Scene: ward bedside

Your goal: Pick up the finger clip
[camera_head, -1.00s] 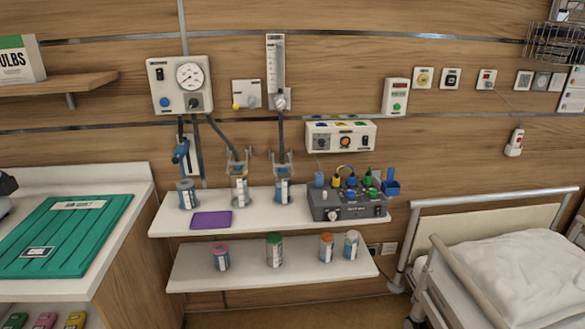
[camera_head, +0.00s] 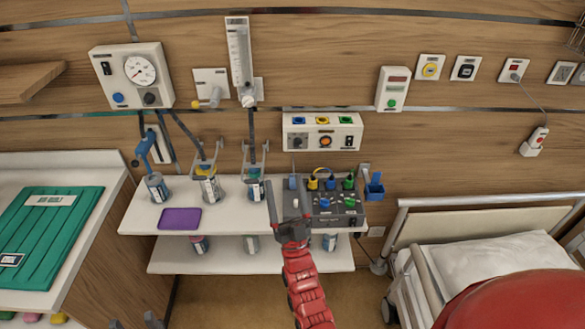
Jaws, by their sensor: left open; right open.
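A small blue-grey piece (camera_head: 292,183) with a thin lead rising from it stands at the left end of the grey monitor box (camera_head: 338,220). It may be the finger clip, but it is too small to be sure. My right gripper (camera_head: 289,207) is open in front of the box's left end, its fingers pointing up in the picture, just below that piece and apart from it. The gripper and red arm hide part of the box's front left. My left gripper (camera_head: 133,321) is open at the bottom left edge, only its fingertips showing, away from the shelves.
Several jars and a purple pad (camera_head: 180,218) occupy the upper shelf (camera_head: 140,218). A lower shelf (camera_head: 180,262) holds more jars. A bed (camera_head: 490,255) stands at right.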

